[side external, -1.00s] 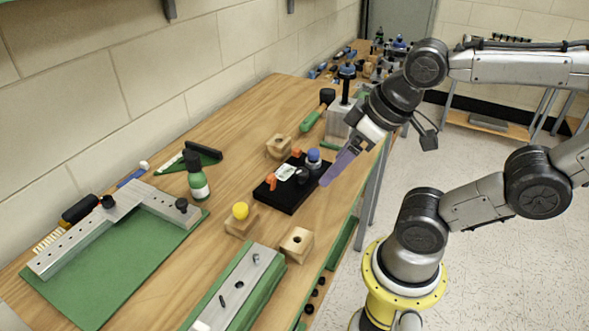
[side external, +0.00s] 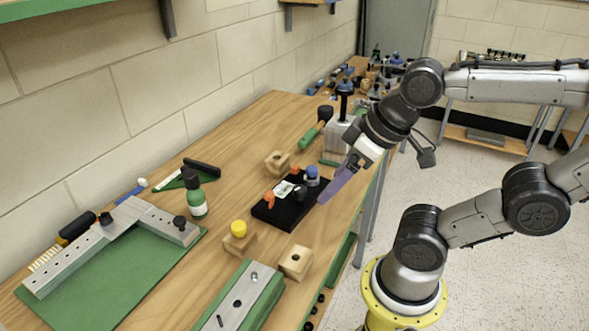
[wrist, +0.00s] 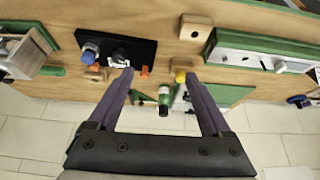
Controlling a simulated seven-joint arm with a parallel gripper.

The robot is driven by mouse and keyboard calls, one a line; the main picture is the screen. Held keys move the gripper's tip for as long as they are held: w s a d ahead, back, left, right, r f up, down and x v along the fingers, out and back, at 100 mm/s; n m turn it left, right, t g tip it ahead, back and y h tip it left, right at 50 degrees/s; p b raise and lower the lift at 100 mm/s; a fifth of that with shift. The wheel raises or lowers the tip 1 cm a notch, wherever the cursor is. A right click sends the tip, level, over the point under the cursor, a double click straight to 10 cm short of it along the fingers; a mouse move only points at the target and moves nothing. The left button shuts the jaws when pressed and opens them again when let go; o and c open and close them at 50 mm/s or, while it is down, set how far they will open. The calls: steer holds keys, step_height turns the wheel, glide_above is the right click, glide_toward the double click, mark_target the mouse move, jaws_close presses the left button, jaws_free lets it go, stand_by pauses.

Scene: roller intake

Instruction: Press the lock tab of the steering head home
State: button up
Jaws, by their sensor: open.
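A black base board (side external: 283,215) lies on the bench with small parts on it: orange pieces (side external: 270,198), a pale green and white plate (side external: 285,188), a black round part (side external: 300,193) and a blue-topped part (side external: 312,176). I take this for the steering head assembly; which part is the lock tab I cannot tell. My gripper (side external: 322,198) has long purple fingers, open and empty, at the board's right edge; its height above the board is unclear. In the wrist view my gripper (wrist: 158,74) is spread wide, with the board (wrist: 143,50) beyond the left finger.
Wooden blocks (side external: 297,262) stand around the board, one with a yellow knob (side external: 239,227). A grey block with a post (side external: 340,133) stands behind.

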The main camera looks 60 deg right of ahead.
stand_by(0.3)
steer(key=c, duration=0.4)
steer(key=shift+s+m, duration=0.1)
steer(key=shift+m, duration=0.7)
steer(key=shift+c, duration=1.3)
steer(key=shift+r+m, duration=0.3)
steer(key=shift+m, duration=0.5)
steer(key=shift+c, duration=1.1)
steer(key=w+r+m, duration=0.1)
steer(key=m, duration=0.1)
steer(key=w+r+m, duration=0.1)
steer(key=m, duration=0.1)
steer(key=w+d+r+m, duration=0.1)
steer(key=m, duration=0.2)
steer(key=shift+w+r+g, duration=0.2)
steer(key=shift+r+g, duration=0.1)
steer(key=shift+r, duration=0.05)
jaws_close()
steer(key=m+g, duration=0.5)
steer(key=m, duration=1.2)
glide_above(295, 167)
steer(key=shift+d+f, duration=0.1)
steer(key=shift+f, duration=5.5)
